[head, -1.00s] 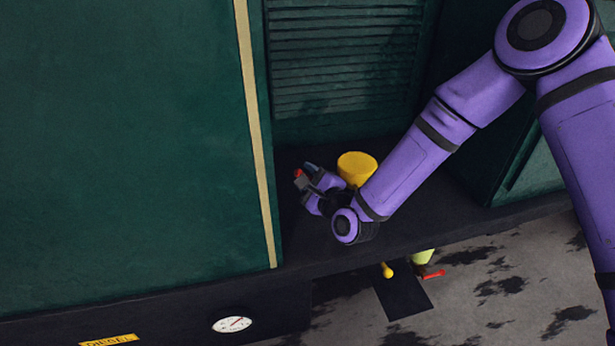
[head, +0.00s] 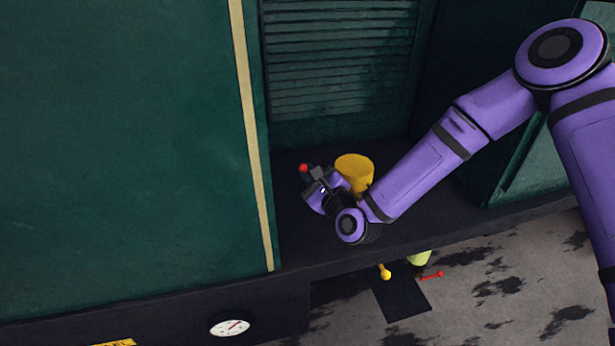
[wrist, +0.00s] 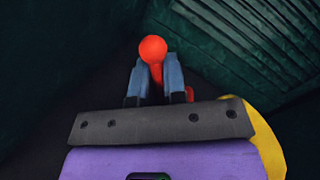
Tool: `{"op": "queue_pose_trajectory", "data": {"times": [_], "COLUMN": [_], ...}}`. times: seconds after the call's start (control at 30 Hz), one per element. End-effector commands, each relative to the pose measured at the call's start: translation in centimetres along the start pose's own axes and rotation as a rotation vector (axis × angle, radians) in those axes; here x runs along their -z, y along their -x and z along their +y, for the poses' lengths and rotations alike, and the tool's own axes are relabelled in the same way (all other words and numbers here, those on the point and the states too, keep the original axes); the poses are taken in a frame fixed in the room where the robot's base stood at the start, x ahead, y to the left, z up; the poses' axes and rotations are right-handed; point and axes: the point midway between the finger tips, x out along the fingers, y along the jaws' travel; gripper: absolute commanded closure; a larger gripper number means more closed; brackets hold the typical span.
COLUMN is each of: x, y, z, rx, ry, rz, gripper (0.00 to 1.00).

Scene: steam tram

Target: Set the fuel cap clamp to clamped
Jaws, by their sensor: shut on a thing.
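The fuel cap clamp shows as a red lever with a round knob (wrist: 153,50) in the wrist view. The knob also shows in the head view (head: 304,168). My gripper (wrist: 158,80) is shut on the red lever just below the knob, with one blue-grey finger on each side. In the head view my gripper (head: 316,178) is low over the dark ledge, left of a yellow cylinder (head: 353,172) that may be the fuel cap or filler. The clamp's base is hidden behind my gripper, so I cannot tell its set position.
A green panel with a cream stripe (head: 252,130) stands close on the left. A louvred green wall (head: 345,75) is behind. Below the dark ledge are a white gauge (head: 230,328), a small yellow knob (head: 384,272) and a red-handled lever (head: 431,275). Grey floor lies at right.

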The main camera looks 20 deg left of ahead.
Motion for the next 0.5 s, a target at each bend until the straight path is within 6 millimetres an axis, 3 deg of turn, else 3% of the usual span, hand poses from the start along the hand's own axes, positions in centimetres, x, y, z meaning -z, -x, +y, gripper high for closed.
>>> {"op": "queue_pose_trajectory", "data": {"times": [0.33, 0.4, 0.47, 0.5], "x": [-0.48, -0.50, -0.48, -0.43], "y": [-0.08, -0.08, -0.08, -0.07], "z": [-0.06, -0.06, -0.07, -0.07], "rx": [0.004, 0.004, 0.004, 0.004], "ry": [-0.014, -0.014, -0.014, -0.014], "rz": [-0.013, -0.013, -0.012, -0.011], "gripper": [1.00, 0.76, 0.63, 0.62]}}
